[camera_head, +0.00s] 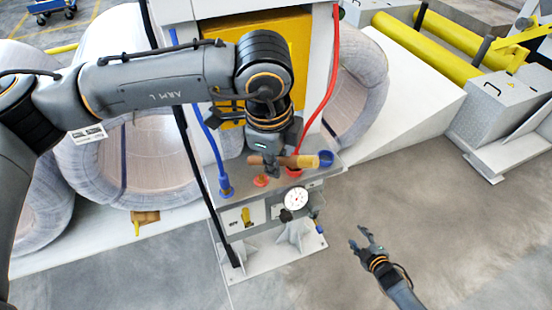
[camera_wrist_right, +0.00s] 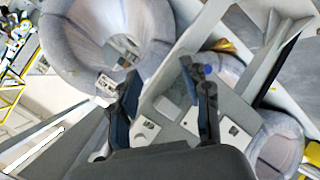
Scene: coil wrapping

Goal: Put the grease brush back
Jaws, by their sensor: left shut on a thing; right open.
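The grease brush (camera_head: 303,161) shows in the head view as a short tan and brown piece lying roughly level. My left gripper (camera_head: 274,165) is shut on it from above, over the grey shelf of the machine stand. A blue round part (camera_head: 326,157) shows at the brush's right end; I cannot tell whether they touch. My right gripper (camera_head: 366,244) is open and empty, low over the floor at the right. Its two spread fingers also show in the right wrist view (camera_wrist_right: 165,92).
The shelf carries a red fitting (camera_head: 261,181), a blue hose fitting (camera_head: 226,190) and a red hose (camera_head: 328,90). A dial gauge (camera_head: 295,199) is on the stand's front. Wrapped coils (camera_head: 130,165) stand at left. Floor at right (camera_head: 430,200) is clear.

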